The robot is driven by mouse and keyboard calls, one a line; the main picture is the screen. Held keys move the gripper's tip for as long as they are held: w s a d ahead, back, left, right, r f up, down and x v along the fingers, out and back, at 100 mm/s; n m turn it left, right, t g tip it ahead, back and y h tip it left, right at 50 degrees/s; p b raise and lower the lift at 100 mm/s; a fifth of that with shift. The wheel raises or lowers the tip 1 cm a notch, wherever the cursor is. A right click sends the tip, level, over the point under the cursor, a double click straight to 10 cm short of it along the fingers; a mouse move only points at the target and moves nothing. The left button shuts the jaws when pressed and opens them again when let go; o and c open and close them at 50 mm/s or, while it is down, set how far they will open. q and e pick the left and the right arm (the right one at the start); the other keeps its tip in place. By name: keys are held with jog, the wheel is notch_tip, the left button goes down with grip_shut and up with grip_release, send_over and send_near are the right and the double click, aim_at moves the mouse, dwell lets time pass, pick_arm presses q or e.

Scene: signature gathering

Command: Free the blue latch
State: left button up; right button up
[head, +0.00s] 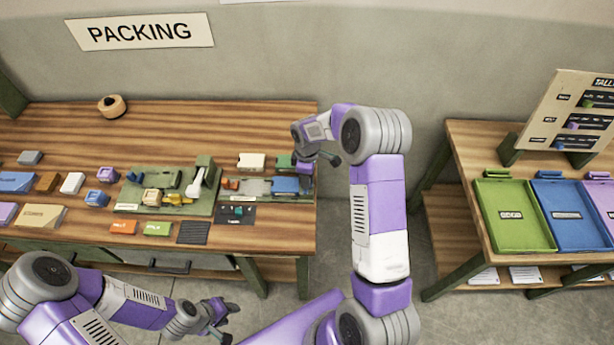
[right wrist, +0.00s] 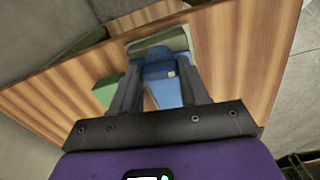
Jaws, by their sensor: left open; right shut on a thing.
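A blue piece (head: 285,185), which looks like the blue latch, sits at the right end of the grey-green fixture (head: 258,197) on the packing table. In the right wrist view the blue latch (right wrist: 163,76) shows as a darker rounded part above a lighter blue strip, between the fingers. My right gripper (head: 308,163) is at the table's right end, beside the blue piece in the head view. In the right wrist view my right gripper (right wrist: 162,92) is shut on the blue part; the exact contact is hard to see. My left gripper (head: 219,314) is open and empty, below the table's front edge.
A green block (head: 284,160) is close to the right gripper. A larger green fixture (head: 205,205) with a white lever stands to the left. Several small blocks and cards cover the left table. A side table at right holds green (head: 487,218) and blue (head: 548,240) trays.

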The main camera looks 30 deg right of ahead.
jog(key=shift+n, duration=0.8)
jog(key=o, duration=1.1)
jog(key=shift+c, duration=0.2)
notch_tip(320, 180, up, 8)
jog(key=shift+f, duration=0.15)
